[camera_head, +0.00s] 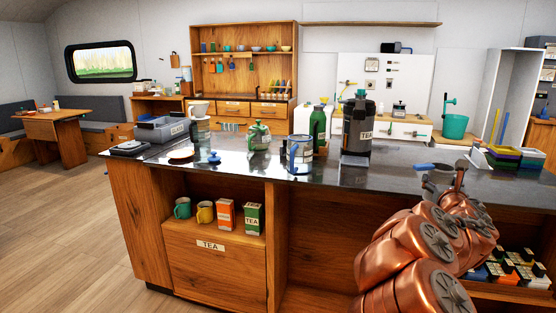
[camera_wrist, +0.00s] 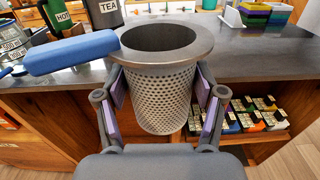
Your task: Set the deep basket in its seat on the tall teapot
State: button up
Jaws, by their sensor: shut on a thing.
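My gripper (camera_wrist: 160,100) is shut on the deep basket (camera_wrist: 160,85), a grey perforated metal cylinder with a wide rim, held upright with its open mouth up. A blue handle (camera_wrist: 72,51) sticks out to the left from its rim. In the head view the blue handle (camera_head: 425,166) shows beside my gripper, at the right part of the counter's front edge; much of the basket is hidden there. The tall teapot appears to be the clear vessel with blue trim (camera_head: 300,154) standing on the counter, well left of my gripper. Its inside is not clear to see.
A black TEA canister (camera_head: 357,127) and a green flask (camera_head: 318,125) stand behind and right of the teapot. A green teapot (camera_head: 259,135) and a blue lid (camera_head: 214,158) are to its left. Coloured trays (camera_head: 508,160) stand at right. The countertop between canister and basket is clear.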

jog(key=w+a+f+n+y, duration=0.1)
jog(key=w+a+f+y, duration=0.15)
jog(key=a, duration=0.85)
jog(key=w+a+f+n+t+y, duration=0.1)
jog(key=w+a+f+n+y, duration=0.2)
jog(key=a, duration=0.8)
jog(key=w+a+f+y, duration=0.1)
jog(key=w+a+f, duration=0.25)
jog(key=a, duration=0.75)
jog(key=s+f+n+g+y+p, duration=0.45)
jog(key=n+y+p, duration=0.35)
jog(key=y+p, duration=0.25)
jog(key=s+r+n+g+y+p, duration=0.2)
jog(key=s+n+g+y+p, duration=0.1)
jog(key=s, duration=0.5)
jog(key=shift+s+y, duration=0.4)
jog(key=shift+y, duration=0.2)
jog(key=shift+d, duration=0.1)
